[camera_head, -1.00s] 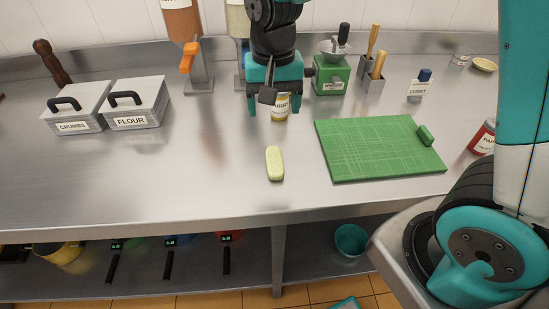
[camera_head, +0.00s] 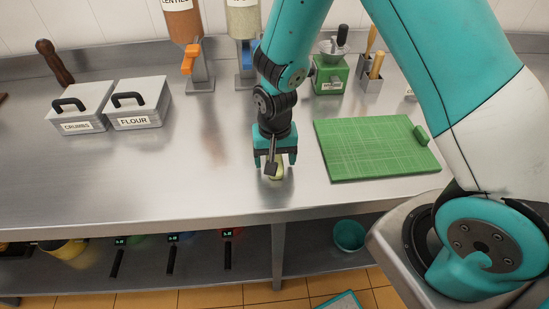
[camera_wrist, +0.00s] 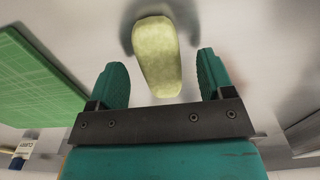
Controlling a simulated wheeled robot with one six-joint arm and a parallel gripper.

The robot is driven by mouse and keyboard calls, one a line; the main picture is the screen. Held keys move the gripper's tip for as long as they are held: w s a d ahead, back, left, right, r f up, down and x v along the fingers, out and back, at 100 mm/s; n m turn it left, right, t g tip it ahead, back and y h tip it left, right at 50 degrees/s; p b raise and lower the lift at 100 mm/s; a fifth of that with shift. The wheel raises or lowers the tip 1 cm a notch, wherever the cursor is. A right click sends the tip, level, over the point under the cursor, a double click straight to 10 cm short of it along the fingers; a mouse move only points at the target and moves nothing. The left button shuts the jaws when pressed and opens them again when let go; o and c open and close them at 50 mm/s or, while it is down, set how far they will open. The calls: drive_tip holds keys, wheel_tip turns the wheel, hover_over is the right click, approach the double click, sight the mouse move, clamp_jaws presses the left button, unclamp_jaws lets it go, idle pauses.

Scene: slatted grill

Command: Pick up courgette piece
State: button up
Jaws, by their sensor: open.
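The courgette piece (camera_wrist: 157,58) is pale green and oblong, lying on the steel worktop. In the wrist view it lies between and partly beyond the two teal fingers of my gripper (camera_wrist: 164,82), with space on both sides. In the head view my gripper (camera_head: 275,163) points down over the courgette piece (camera_head: 277,175) and hides part of it. My gripper is open and holds nothing. I cannot tell the exact height of the fingertips above the worktop.
A green cutting board (camera_head: 375,150) with a green block (camera_head: 421,135) lies to the right. Containers marked crumbs (camera_head: 80,108) and flour (camera_head: 137,103) stand at the left. A green grinder (camera_head: 331,75) stands behind. The worktop to the left of my gripper is clear.

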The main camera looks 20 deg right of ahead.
drive_tip(key=shift+f, duration=0.55)
drive_tip(key=c, duration=1)
drive_tip(key=shift+r, duration=0.1)
